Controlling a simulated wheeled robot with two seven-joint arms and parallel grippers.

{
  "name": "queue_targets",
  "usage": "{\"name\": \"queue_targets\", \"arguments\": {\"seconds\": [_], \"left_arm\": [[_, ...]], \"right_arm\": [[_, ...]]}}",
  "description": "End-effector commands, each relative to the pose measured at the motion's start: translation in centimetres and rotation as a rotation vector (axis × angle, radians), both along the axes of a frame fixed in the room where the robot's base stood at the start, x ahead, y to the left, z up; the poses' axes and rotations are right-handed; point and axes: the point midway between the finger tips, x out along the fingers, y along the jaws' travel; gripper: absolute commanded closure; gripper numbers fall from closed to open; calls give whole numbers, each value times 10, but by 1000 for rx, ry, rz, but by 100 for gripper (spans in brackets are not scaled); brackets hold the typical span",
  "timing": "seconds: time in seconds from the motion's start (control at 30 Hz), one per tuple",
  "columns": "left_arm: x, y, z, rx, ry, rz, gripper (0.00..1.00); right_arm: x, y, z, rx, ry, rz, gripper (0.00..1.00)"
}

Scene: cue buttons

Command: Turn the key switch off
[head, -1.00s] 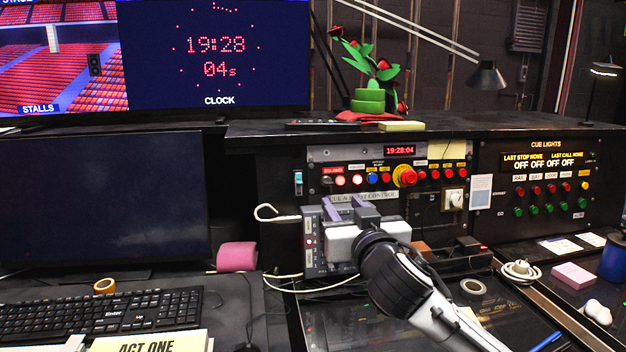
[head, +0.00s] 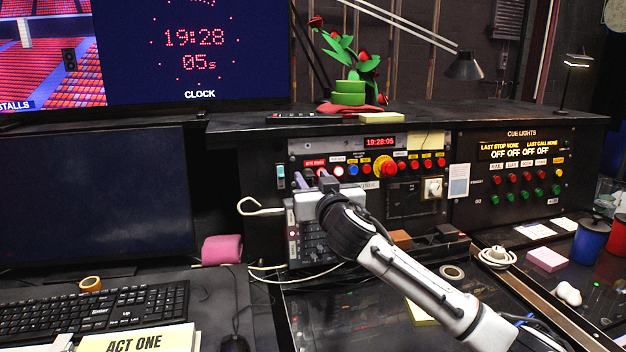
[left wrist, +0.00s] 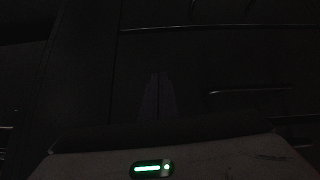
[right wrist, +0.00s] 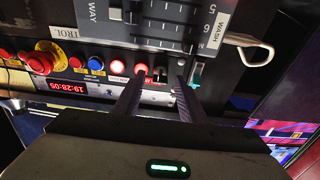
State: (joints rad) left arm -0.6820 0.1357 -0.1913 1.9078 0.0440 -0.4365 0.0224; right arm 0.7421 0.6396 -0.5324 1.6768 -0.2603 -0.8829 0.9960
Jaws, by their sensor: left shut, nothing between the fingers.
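My right gripper (head: 312,181) is in front of the left end of the control panel's button row in the head view. In the right wrist view its two dark fingers (right wrist: 161,70) are open. A small dark shape, which looks like the key switch (right wrist: 160,73), shows between the tips; whether they touch it I cannot tell. The key's angle is too small to read. In the head view the fingers and wrist cover that spot. My left gripper (left wrist: 157,97) shows only in its dark wrist view, fingers together and empty.
Lit buttons (right wrist: 117,67) and a red emergency knob on a yellow base (head: 383,167) sit in the same row. A grey fader box (head: 302,245) stands below the gripper, with a white hook (head: 258,207) at its left. A keyboard (head: 110,308) lies at left.

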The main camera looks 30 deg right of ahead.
Motion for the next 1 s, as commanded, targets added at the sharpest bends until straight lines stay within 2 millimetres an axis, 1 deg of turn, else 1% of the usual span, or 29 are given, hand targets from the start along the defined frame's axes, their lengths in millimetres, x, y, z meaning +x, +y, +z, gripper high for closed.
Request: {"name": "queue_targets", "arguments": {"seconds": [0.1, 0.13, 0.27, 0.3, 0.33, 0.37, 0.57, 0.73, 1.0], "left_arm": [[3, 0, 2, -1, -6, 0, 100], [3, 0, 2, -1, -6, 0, 100], [3, 0, 2, -1, -6, 0, 100], [3, 0, 2, -1, -6, 0, 100], [2, 0, 2, -1, -6, 0, 100], [2, 0, 2, -1, -6, 0, 100], [0, 0, 2, 0, -2, 0, 100], [-2, 0, 6, 0, 2, 1, 100], [-2, 0, 22, 0, 3, 0, 100]], "right_arm": [[0, 0, 0, 0, 0, 0, 62], [0, 0, 0, 0, 0, 0, 64], [0, 0, 0, 0, 0, 0, 86], [0, 0, 0, 0, 0, 0, 93], [0, 0, 0, 0, 0, 0, 98], [0, 0, 0, 0, 0, 0, 100], [0, 0, 1, -9, 2, 2, 100], [0, 0, 2, -55, 14, 9, 100], [-1, -1, 3, -233, 62, 36, 100]]}}
